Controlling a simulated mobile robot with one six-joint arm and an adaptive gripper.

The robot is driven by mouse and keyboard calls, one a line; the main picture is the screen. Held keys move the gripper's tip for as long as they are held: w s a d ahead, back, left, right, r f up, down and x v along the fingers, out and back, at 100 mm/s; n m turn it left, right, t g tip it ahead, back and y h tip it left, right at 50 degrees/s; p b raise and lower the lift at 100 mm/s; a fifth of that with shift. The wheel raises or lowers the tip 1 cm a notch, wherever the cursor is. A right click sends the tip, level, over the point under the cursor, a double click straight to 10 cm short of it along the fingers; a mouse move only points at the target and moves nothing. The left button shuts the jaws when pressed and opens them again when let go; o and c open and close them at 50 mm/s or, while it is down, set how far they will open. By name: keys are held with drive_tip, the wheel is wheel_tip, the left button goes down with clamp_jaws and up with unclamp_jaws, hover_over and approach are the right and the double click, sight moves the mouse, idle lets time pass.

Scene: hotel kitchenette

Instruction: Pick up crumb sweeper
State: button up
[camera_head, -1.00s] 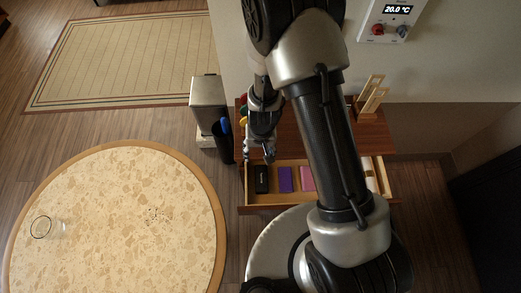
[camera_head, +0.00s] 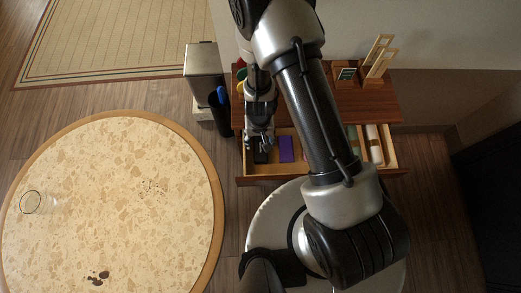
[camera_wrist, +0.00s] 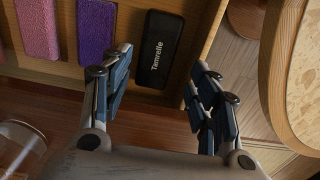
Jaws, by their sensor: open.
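A black oblong case with white lettering "Tamrelle" (camera_wrist: 153,50), which looks like the crumb sweeper, lies in the open drawer (camera_head: 240,168). In the head view the black case (camera_head: 261,157) is at the drawer's left end, partly covered by my gripper (camera_head: 259,143). In the wrist view my gripper (camera_wrist: 160,62) is open and empty, with one finger on each side of the case's near end in the picture. I cannot tell how high the fingers are above it.
A purple block (camera_wrist: 97,28) and a pink block (camera_wrist: 38,25) lie beside the case. The drawer wall (camera_wrist: 205,30) is close to one finger. A round table (camera_head: 110,200) with a glass (camera_head: 31,203) stands left; a bin (camera_head: 205,62) stands near the cabinet.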

sight(260, 147)
drive_tip(key=f+b, duration=0.3)
drive_tip(key=f, duration=0.1)
drive_tip(key=f+b, duration=0.4)
drive_tip(key=f, duration=0.1)
drive_tip(key=shift+w+d+f, duration=0.1)
drive_tip(key=shift+w+d, duration=0.05)
drive_tip(key=shift+w, duration=0.05)
drive_tip(key=shift+c, duration=0.4)
drive_tip(key=c, duration=0.8)
